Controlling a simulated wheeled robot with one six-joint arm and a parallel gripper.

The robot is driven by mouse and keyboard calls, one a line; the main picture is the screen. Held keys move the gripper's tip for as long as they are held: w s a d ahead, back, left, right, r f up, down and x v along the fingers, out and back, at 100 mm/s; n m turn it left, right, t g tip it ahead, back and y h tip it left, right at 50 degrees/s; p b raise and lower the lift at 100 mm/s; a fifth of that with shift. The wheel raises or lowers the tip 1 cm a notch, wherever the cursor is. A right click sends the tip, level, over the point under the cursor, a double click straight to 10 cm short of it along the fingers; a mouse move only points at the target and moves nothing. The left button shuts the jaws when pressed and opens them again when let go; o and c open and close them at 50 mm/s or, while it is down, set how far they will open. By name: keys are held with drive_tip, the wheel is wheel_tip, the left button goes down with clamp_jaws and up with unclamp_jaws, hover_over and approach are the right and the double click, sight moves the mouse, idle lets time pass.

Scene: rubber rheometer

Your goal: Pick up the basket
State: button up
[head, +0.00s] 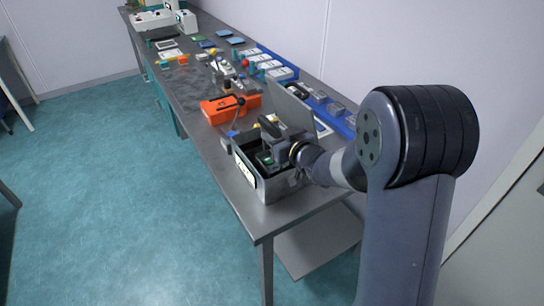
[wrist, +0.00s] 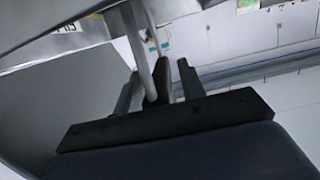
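The basket (head: 268,187) is a grey metal box with a white label on its front, on the near end of the table. Its dark inside is partly hidden by my gripper (head: 271,149), which is over it. In the wrist view, my gripper (wrist: 158,85) has its two fingers spread apart. A thin grey bar (wrist: 141,40), which looks like the basket's handle, runs down between them. A dark upright piece is beside the bar. The fingers do not look closed on the bar; any contact is unclear.
The long grey metal table (head: 190,95) stands along the wall. An orange box (head: 217,112) is just behind the basket. A tilted grey panel (head: 291,107) and blue trays (head: 340,125) are to its right. Open floor (head: 100,190) is to the left.

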clamp_jaws()
drive_tip(key=shift+r, duration=0.15)
idle(0.6)
